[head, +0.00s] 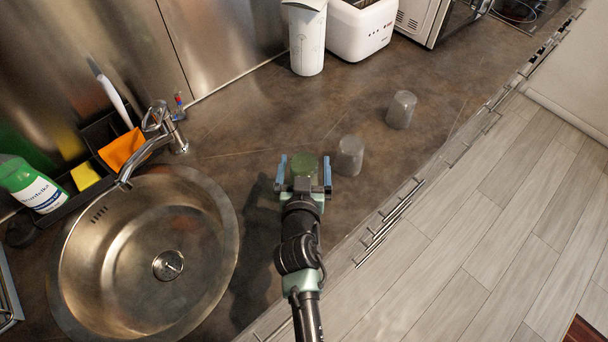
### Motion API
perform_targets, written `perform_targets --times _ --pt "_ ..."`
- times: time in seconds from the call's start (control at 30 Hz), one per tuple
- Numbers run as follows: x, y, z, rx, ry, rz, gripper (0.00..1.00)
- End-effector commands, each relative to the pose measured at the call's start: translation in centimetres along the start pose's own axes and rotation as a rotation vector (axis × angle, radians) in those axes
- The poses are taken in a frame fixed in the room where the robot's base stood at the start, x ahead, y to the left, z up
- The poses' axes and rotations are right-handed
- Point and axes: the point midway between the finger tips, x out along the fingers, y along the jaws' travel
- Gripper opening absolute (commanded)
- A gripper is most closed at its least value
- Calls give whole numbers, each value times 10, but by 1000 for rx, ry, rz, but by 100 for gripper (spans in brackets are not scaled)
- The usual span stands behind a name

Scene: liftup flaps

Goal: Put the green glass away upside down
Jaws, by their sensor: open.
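The green glass (305,166) stands on the brown countertop (245,140), to the right of the sink. My gripper (305,172) is open, with one blue-grey finger on each side of the glass. The glass sits between the fingers; I cannot tell whether either finger touches it. My gripper hides the lower part of the glass, and I cannot tell which end of the glass is up.
A grey glass (349,156) stands close to the right of my gripper, and another grey glass (401,110) stands farther back. The round sink (200,290) with its faucet (150,150) is at left. A white canister (307,40) and toaster (360,30) stand behind.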

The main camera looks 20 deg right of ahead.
Motion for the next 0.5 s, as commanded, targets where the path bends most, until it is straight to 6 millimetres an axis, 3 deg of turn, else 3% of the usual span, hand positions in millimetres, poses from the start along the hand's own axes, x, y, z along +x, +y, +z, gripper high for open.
perform_targets --times 0.1,0.37,0.5 --pt "11 0 0 -2 0 -1 100" --pt "13 0 1 0 -1 -1 100" --pt "12 0 1 0 -1 -1 78"
